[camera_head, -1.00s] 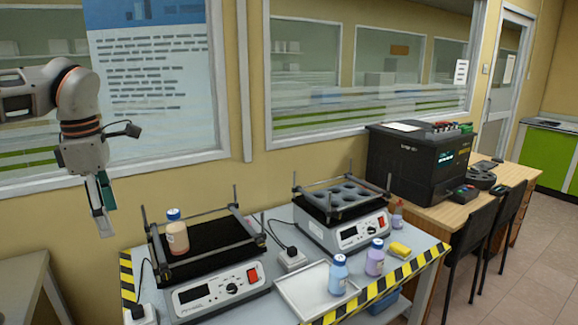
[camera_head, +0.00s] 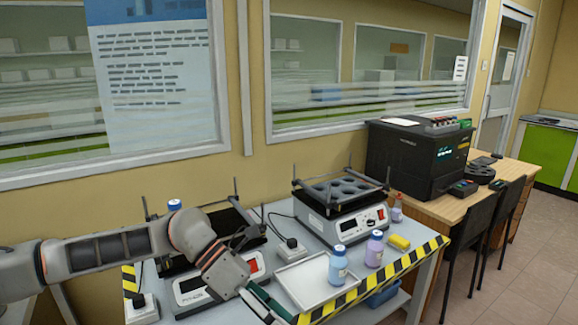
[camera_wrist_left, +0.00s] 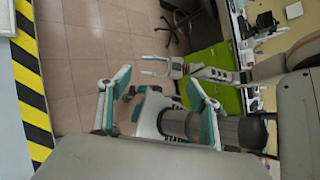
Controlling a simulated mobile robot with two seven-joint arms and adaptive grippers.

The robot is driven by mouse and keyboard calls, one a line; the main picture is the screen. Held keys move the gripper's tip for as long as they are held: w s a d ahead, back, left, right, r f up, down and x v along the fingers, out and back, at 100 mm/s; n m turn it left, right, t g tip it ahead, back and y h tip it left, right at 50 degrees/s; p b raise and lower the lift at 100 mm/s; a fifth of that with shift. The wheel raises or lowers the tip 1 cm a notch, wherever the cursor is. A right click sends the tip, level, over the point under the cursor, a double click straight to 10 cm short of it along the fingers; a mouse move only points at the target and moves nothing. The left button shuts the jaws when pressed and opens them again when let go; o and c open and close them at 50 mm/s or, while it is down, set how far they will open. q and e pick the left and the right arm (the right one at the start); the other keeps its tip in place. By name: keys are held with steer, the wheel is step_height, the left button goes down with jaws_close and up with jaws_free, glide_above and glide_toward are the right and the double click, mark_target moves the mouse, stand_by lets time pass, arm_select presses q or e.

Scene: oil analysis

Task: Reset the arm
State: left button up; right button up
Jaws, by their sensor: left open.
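My left arm reaches in from the left in the head view, low across the front of the left shaker. My left gripper (camera_head: 266,306) points down and right at the front edge of the bench. In the left wrist view its two fingers (camera_wrist_left: 158,85) are spread, with nothing between them up close. Beyond them, my right gripper (camera_wrist_left: 155,66) shows with its two pale prongs apart and empty. The right arm is not in the head view. The left shaker (camera_head: 190,287) and its bottle with a blue cap (camera_head: 174,204) are partly hidden by my left arm.
The right shaker (camera_head: 350,226) holds an empty round-holed rack. A metal tray (camera_head: 298,284), a blue bottle (camera_head: 338,266), a purple bottle (camera_head: 374,250) and a yellow block (camera_head: 399,241) stand near the striped bench edge (camera_head: 405,270). A black machine (camera_head: 410,165) is on the far desk.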

arm_select(q)
steer(key=s+d+r+n+t+h+b, duration=0.1)
steer(key=s+d+n+h, duration=0.1)
steer(key=d+n+h, duration=0.35)
steer(key=s+d+r+n+t+h+b, duration=0.1)
steer(key=s+d+n+h, duration=0.25)
steer(key=d, duration=0.25)
steer(key=w+a+f+n+t+y+b, duration=0.1)
steer(key=w+a+f+n+t+y, duration=0.3)
steer(key=a+f+n+t, duration=0.65)
steer(key=w+a+f+n+t+y+b, duration=0.1)
steer(key=w+a+f+n+t+y, duration=0.45)
steer(key=n, duration=1.05)
steer(key=s+a+f+n+g+y, duration=0.1)
steer(key=s+a+f+n+y, duration=0.1)
steer(key=s+f, duration=0.4)
steer(key=s+a+f+n+g+y, duration=0.1)
steer(key=s+a+f+n, duration=0.3)
steer(key=f, duration=0.6)
steer(key=s+a+f+n+g+y+b, duration=0.1)
steer(key=s+a+f+n+y, duration=0.2)
steer(key=s+a+f, duration=0.5)
steer(key=shift+s+a+f+n+g+y, duration=0.3)
steer(key=shift+f+n+g+y, duration=0.1)
steer(key=shift+n, duration=0.15)
